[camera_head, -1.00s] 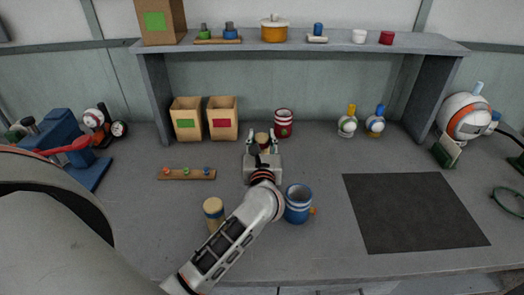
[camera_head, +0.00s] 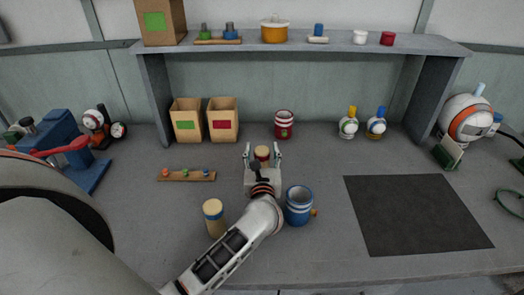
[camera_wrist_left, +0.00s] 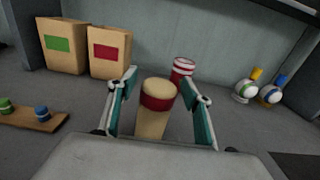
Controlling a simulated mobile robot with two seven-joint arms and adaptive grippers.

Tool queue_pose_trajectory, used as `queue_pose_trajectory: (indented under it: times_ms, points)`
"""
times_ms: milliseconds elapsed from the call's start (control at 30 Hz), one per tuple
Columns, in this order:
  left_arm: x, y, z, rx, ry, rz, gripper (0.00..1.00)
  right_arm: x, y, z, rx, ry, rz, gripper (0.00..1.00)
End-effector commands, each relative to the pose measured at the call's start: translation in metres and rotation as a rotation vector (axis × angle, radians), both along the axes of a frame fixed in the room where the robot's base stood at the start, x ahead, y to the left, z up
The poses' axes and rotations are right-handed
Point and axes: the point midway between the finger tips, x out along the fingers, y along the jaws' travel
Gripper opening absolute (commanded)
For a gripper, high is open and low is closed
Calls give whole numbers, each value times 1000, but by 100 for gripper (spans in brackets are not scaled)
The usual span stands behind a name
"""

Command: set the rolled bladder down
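The rolled bladder, a tan cylinder with a red band (camera_head: 262,153), stands upright on the grey table near the middle; its lower end is hidden by my gripper. In the left wrist view the bladder (camera_wrist_left: 156,105) is between the two finger pads, with a gap visible on each side. My left gripper (camera_head: 262,156) is open around it, and its fingers also show in the left wrist view (camera_wrist_left: 160,103). My right gripper is not in view.
A red-and-white striped can (camera_head: 284,124) stands just behind. A blue striped mug (camera_head: 298,205) and a blue-banded tan roll (camera_head: 213,217) stand near my arm. A peg board (camera_head: 187,175) lies left. Two boxes (camera_head: 187,120) (camera_head: 222,120) stand behind. A dark mat (camera_head: 415,213) lies clear at right.

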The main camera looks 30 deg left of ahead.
Motion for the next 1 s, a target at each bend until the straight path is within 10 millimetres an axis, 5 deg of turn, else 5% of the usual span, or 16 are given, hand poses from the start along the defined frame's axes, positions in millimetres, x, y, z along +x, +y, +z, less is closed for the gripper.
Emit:
queue_pose_trajectory:
  times_ms: [333,1000]
  points:
    - [0,0,6,0,0,0,49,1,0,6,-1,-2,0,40]
    - [-97,-59,2,-1,2,0,49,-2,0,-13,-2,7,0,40]
